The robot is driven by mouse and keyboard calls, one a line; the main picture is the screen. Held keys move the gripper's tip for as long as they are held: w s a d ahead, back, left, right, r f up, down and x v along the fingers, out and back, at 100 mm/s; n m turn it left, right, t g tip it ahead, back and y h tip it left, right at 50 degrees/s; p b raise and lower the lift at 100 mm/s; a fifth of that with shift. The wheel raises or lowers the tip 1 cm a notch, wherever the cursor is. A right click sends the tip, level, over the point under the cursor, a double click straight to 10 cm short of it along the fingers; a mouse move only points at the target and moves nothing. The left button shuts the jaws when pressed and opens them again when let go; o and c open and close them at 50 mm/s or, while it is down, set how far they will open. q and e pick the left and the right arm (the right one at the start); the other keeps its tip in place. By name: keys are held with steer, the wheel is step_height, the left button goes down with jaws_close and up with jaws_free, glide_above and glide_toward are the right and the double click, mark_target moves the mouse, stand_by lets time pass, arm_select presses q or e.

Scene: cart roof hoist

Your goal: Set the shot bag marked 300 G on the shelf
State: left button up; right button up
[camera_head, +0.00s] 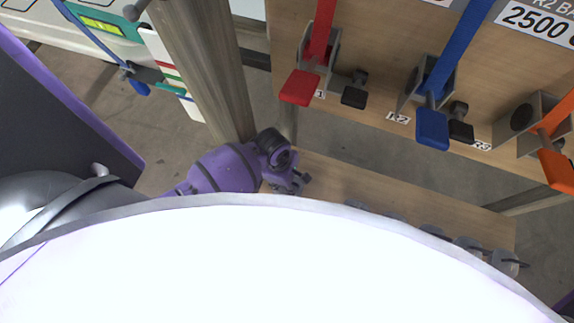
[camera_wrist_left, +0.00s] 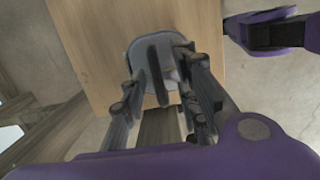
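In the left wrist view a grey, rounded bag (camera_wrist_left: 138,50) with a dark strap across its top shows over a wooden board. Its marking is not readable, so I cannot tell whether it is the 300 G bag. My left gripper (camera_wrist_left: 168,88) has its fingers apart on either side of the strap, with gaps showing. In the head view the left gripper (camera_head: 298,183) is over the left end of the low wooden shelf (camera_head: 400,195). My right gripper is not seen.
Several grey bags (camera_head: 506,262) stand along the shelf's near edge, partly hidden by a large white surface. An upright wooden panel (camera_head: 385,65) above carries red (camera_head: 300,87), blue (camera_head: 432,130) and orange (camera_head: 556,170) levers. A metal post (camera_head: 200,70) stands left of it.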

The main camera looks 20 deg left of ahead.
arm_select(q)
steer(key=shift+r, duration=0.1)
step_height(320, 180, up, 12)
steer(key=a, duration=0.1)
steer(key=shift+a, duration=0.4)
stand_by(0.5)
